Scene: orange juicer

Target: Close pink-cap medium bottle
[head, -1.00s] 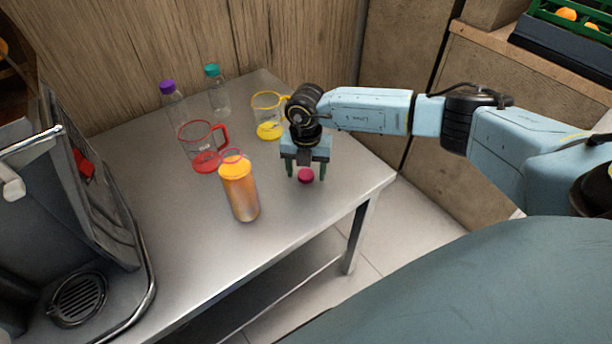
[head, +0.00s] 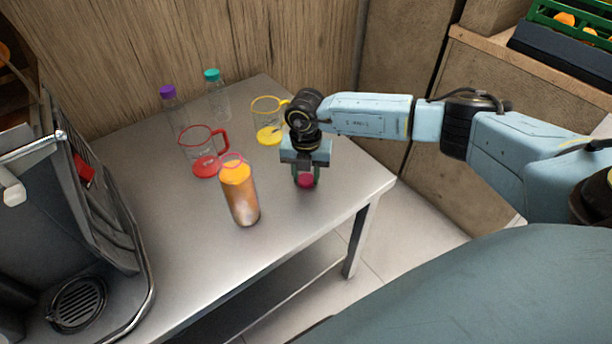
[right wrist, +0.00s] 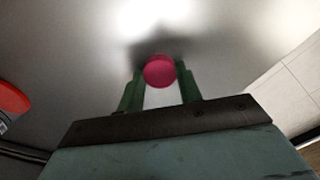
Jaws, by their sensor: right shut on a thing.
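The pink cap (head: 305,181) is at the metal table's surface, between the fingers of my right gripper (head: 306,176). In the right wrist view the pink cap (right wrist: 160,71) sits between the green fingertips (right wrist: 160,80), which are shut on it. The medium bottle (head: 240,195) stands upright to the left of the gripper. It is filled with orange liquid and has a pink ring at its open-looking mouth. My left gripper does not show in the head view.
A red-handled jug (head: 203,150) stands just behind the bottle, and a yellow-handled jug (head: 268,120) stands behind the gripper. Clear bottles with a purple cap (head: 168,91) and a teal cap (head: 212,75) stand at the back. A juicer machine (head: 60,230) fills the left. The table (head: 190,265) is clear in front.

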